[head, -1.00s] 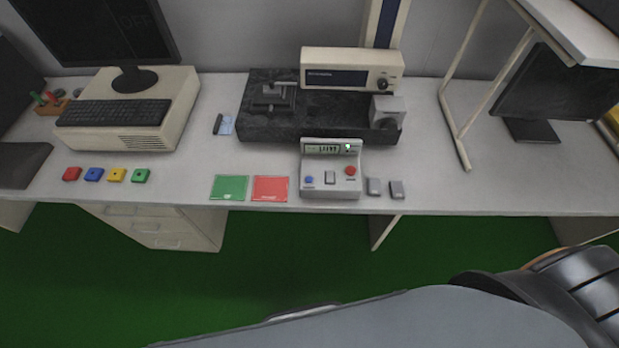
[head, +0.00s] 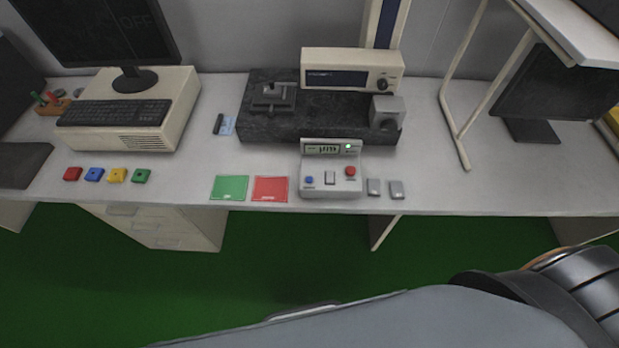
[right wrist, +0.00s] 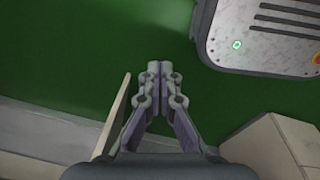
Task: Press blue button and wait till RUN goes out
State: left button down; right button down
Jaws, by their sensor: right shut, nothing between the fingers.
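A small grey control box (head: 331,186) stands near the front edge of the table in the head view. It has a blue button (head: 309,180) at the left and a red button (head: 350,171) at the right. Its green display (head: 322,149) shows characters too small to read, and a green light (head: 348,146) beside it is lit. My right gripper (right wrist: 159,68) shows in the right wrist view, shut and empty, over the green floor and away from the box. My left gripper is not in view.
Green (head: 229,188) and red (head: 270,189) mats lie left of the box, and two small grey blocks (head: 385,188) lie right of it. A dark stone plate (head: 260,125) with a test stand is behind. Several coloured blocks (head: 116,175) lie at the left.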

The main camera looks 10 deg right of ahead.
jog(key=w+a+r+n+t+p, duration=0.15)
jog(key=w+a+r+p, duration=0.3)
jog(key=w+r, duration=0.6)
notch_tip(320, 180, up, 39)
jog(key=n+t+y+p, duration=0.5)
jog(key=n+t+p, duration=0.1)
jog(key=n+p, duration=0.65)
send_over(311, 181)
jog(key=shift+r+g, duration=0.1)
jog(key=shift+g, duration=0.15)
jog(key=shift+s+b, duration=0.1)
jog(key=shift+b, duration=0.25)
notch_tip(311, 181, down, 8)
jog(key=b, duration=0.7)
jog(key=shift+b, duration=0.35)
jog(key=shift+f, duration=0.45)
